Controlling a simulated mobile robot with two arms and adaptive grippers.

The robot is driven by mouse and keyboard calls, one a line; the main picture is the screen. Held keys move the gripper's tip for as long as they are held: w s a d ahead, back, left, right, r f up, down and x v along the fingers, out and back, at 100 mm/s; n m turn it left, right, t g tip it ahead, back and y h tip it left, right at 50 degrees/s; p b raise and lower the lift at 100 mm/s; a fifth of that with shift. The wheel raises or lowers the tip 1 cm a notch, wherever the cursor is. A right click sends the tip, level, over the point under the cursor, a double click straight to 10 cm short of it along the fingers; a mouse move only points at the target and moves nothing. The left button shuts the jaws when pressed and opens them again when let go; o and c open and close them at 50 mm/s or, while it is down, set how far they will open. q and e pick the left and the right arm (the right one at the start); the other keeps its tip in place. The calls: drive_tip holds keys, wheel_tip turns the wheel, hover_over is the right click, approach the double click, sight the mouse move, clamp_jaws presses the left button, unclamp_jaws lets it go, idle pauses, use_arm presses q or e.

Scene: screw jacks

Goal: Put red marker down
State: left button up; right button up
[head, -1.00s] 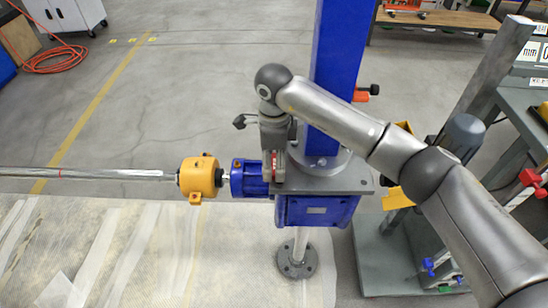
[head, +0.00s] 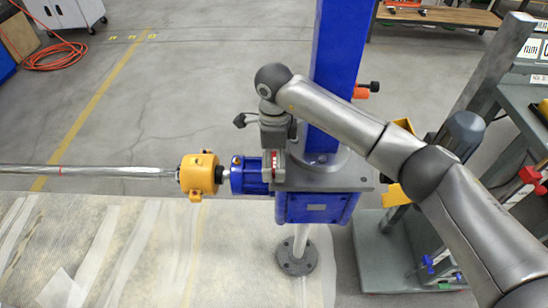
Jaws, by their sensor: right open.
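My right gripper (head: 274,178) points down over the grey top plate of the blue screw jack (head: 318,208), just left of the blue column (head: 338,70). Its jaws are open. A small red piece (head: 274,160), which looks like the red marker, shows at the fingers. The fingers hide most of it, and I cannot tell whether it touches the plate. My left gripper is not in view.
A yellow coupling (head: 198,175) and a shaft (head: 90,171) extend left from the jack's blue side housing (head: 247,176). An orange-red part (head: 366,91) sits right of the column. A grey bench (head: 525,110) stands at the right.

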sight(274, 162)
drive_tip(key=shift+w+r, duration=0.1)
drive_tip(key=shift+r, duration=0.45)
wheel_tip(274, 162, up, 11)
drive_tip(key=b, duration=0.2)
